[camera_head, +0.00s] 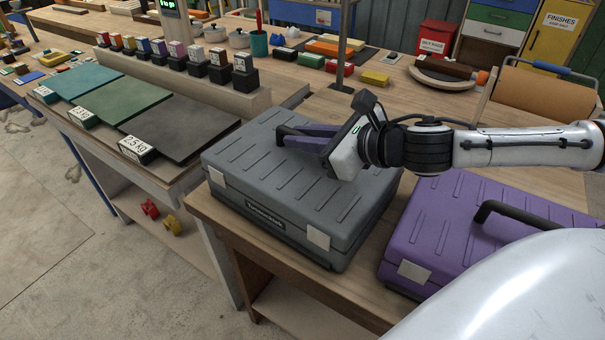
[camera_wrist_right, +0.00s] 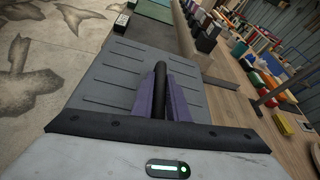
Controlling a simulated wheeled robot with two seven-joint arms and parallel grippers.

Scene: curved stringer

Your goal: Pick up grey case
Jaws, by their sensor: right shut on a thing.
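The grey case (camera_head: 258,185) lies flat on the wooden workbench in the head view, its ribbed lid up and two pale latches on its front side. Its dark handle (camera_head: 283,132) stands up from the lid. My right gripper (camera_head: 300,137) reaches over the lid from the right. Its purple fingers are shut on the handle. In the right wrist view the dark handle (camera_wrist_right: 160,92) sits between the two purple fingers, with the case lid (camera_wrist_right: 115,75) beneath. I cannot tell whether the case is lifted at all. My left gripper is not in view.
A purple case (camera_head: 455,225) with a dark handle lies to the right on the same bench. Coloured mats (camera_head: 130,105) and a row of small weights (camera_head: 190,55) are at the left. A paper roll (camera_head: 545,98) stands at the back right, behind my right arm.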

